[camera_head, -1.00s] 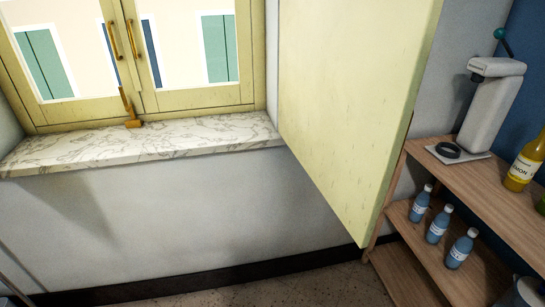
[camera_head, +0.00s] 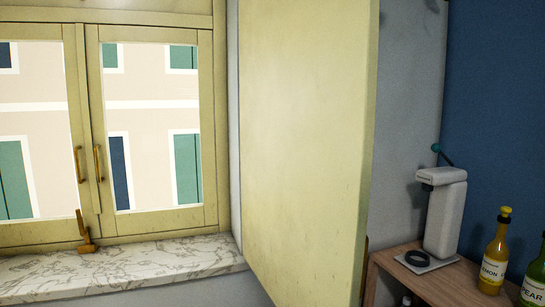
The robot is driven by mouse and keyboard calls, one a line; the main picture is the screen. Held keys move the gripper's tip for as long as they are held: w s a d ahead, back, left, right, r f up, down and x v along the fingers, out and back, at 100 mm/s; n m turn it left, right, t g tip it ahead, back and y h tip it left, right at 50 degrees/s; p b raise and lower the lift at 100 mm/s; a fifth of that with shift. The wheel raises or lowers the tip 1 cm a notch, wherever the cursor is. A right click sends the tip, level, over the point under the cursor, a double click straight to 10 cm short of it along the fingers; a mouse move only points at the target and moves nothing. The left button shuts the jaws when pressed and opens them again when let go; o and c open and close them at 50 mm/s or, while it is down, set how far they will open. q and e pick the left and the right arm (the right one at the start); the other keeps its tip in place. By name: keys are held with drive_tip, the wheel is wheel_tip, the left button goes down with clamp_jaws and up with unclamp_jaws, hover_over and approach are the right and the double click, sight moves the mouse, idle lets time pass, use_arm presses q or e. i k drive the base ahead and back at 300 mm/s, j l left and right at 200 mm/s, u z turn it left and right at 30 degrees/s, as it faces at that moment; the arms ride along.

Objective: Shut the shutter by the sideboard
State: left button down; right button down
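The shutter (camera_head: 305,140) is a tall pale-yellow panel on the right side of the window. It stands swung out from the wall, open, beside the sideboard. The sideboard (camera_head: 385,262) is a wooden shelf unit at the lower right, partly hidden behind the shutter. The shutter's top edge is out of the picture. Neither of my grippers shows in the head view.
The window (camera_head: 90,130) has two closed glazed leaves with brass handles, above a marble sill (camera_head: 120,268). On the sideboard stand a white dispenser (camera_head: 443,215), a black ring (camera_head: 417,258), a yellow bottle (camera_head: 495,255) and a green bottle (camera_head: 536,280).

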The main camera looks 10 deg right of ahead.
sight(308, 73)
drive_tip(key=i+l+u, duration=0.1)
drive_tip(key=l+u, duration=0.35)
drive_tip(key=l, duration=0.55)
drive_tip(key=l+u, duration=0.4)
drive_tip(key=l, duration=0.6)
drive_tip(key=k+j, duration=0.15)
drive_tip(key=j, duration=0.15)
drive_tip(key=k+j, duration=0.15)
drive_tip(key=j, duration=0.2)
drive_tip(key=i+l, duration=0.1)
drive_tip(key=l, duration=0.25)
drive_tip(key=i+l, duration=0.15)
drive_tip(key=l, duration=0.15)
